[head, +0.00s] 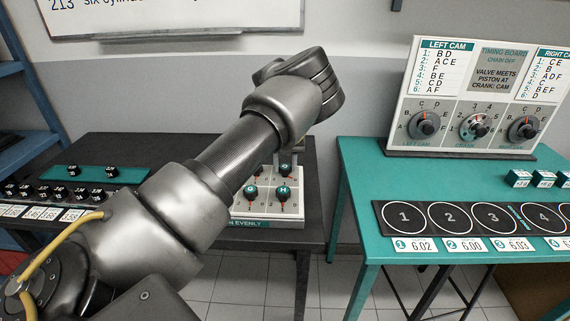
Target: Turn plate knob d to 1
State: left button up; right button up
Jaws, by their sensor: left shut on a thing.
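The knob plate (268,223) lies on the dark table behind my left forearm. Its front row has two teal-topped knobs, a left one (251,192) and a right one (283,190). Another teal knob (286,168) sits behind the right one. My left arm reaches over the plate and bends down at the wrist. The left gripper (290,154) shows only in small part, at the back right of the plate, shut on a plate knob. Its fingertips, that knob's letter and its pointer are hidden. The plate's left side is behind my arm. My right gripper is out of view.
Several black knob-like parts (67,193) stand at the left of the dark table (130,147). A teal table (362,190) on the right carries a timing board (475,95) with dials and a black strip of numbered rings (448,233). A gap separates the tables.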

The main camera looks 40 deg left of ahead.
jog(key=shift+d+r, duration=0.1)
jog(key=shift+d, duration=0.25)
pick_arm(q)
jog(key=shift+m, duration=0.3)
jog(key=m+p, duration=0.1)
jog(key=m, duration=0.1)
jog(key=shift+r+m, duration=0.1)
jog(key=shift+m, duration=0.3)
jog(key=shift+a+m, duration=0.1)
jog(key=shift+m, duration=0.4)
jog(key=m+p, duration=0.1)
jog(key=m, duration=0.3)
jog(key=shift+a+m+p, duration=0.1)
jog(key=shift+m+p, duration=0.75)
jog(key=shift+m, duration=0.75)
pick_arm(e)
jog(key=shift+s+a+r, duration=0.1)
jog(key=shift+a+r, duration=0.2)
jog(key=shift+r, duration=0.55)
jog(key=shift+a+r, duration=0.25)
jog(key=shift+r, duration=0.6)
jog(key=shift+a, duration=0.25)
